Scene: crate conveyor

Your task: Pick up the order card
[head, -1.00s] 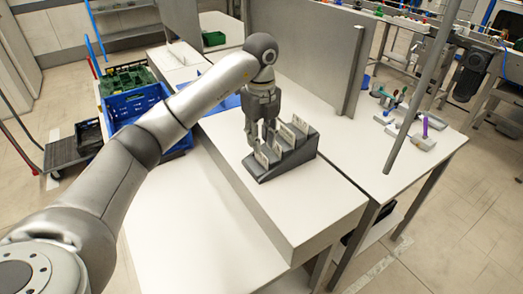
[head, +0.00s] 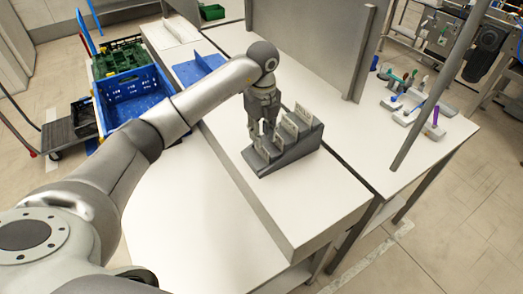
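The order cards (head: 291,124) are small, pale and marked, and stand upright in a dark grey stepped holder (head: 285,157) on the white raised bench. Which one is the order card is too small to tell. My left gripper (head: 260,133) points down at the holder's left rear side, close to the cards. A small pale patch shows between its fingers; I cannot tell if it is a card or part of the finger. Whether the fingers are closed is not clear. My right gripper is not in view.
A blue crate (head: 135,82) and a green crate stand at the left rear. A grey upright panel (head: 310,40) stands behind the holder. Several tools lie on the right-hand table (head: 385,135). The bench (head: 300,205) in front of the holder is clear.

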